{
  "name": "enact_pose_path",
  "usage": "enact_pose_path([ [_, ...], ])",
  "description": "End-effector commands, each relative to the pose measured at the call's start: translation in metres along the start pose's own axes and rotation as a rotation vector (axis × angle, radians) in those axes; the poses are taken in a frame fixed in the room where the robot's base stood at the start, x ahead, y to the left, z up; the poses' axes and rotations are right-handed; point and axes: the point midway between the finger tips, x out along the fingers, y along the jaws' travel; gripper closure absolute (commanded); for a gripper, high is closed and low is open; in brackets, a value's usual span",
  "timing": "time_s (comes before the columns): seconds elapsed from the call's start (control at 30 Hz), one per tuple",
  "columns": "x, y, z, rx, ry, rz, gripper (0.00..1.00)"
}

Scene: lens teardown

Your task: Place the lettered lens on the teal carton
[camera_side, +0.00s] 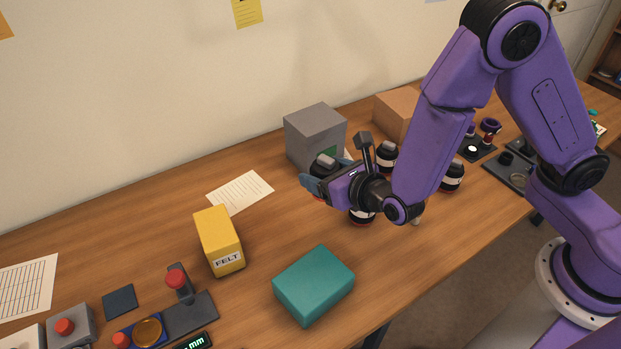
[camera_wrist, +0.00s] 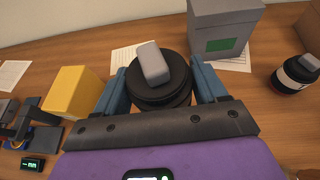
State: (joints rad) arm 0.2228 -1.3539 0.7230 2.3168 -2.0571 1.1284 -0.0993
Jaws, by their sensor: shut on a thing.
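My gripper (camera_side: 312,184) is shut on a black round lens (camera_wrist: 170,92) with a grey block-shaped piece on top. The lens sits between the blue fingers in the wrist view, and its top shows in the side view (camera_side: 325,163). No letter is readable on it. The teal carton (camera_side: 313,284) lies on the table, in front of and below my gripper in the side view, with its top bare. The carton is not in the wrist view. Whether the held lens touches the table is hidden.
Other black lenses with white bands stand behind and beside my wrist (camera_side: 386,156), (camera_side: 452,176), and one partly hidden below it (camera_side: 362,217). A grey box (camera_side: 316,136) stands close behind. A yellow FELT box (camera_side: 218,240) stands left of the carton. Table between is clear.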

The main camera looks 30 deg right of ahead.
Motion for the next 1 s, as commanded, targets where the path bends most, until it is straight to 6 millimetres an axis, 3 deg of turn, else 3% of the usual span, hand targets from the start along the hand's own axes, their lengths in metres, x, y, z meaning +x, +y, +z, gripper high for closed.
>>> enact_pose_path([
  [0.17, -0.026, 0.021, -0.004, -0.034, -0.006, 0.087, 0.84],
  [0.4, -0.081, 0.066, -0.019, -0.118, -0.005, 0.295, 0.84],
  [0.53, -0.102, 0.079, -0.025, -0.149, -0.005, 0.373, 0.84],
  [0.67, -0.109, 0.084, -0.033, -0.164, -0.003, 0.405, 0.84],
  [1.0, -0.096, 0.084, -0.064, -0.164, -0.003, 0.406, 0.84],
])
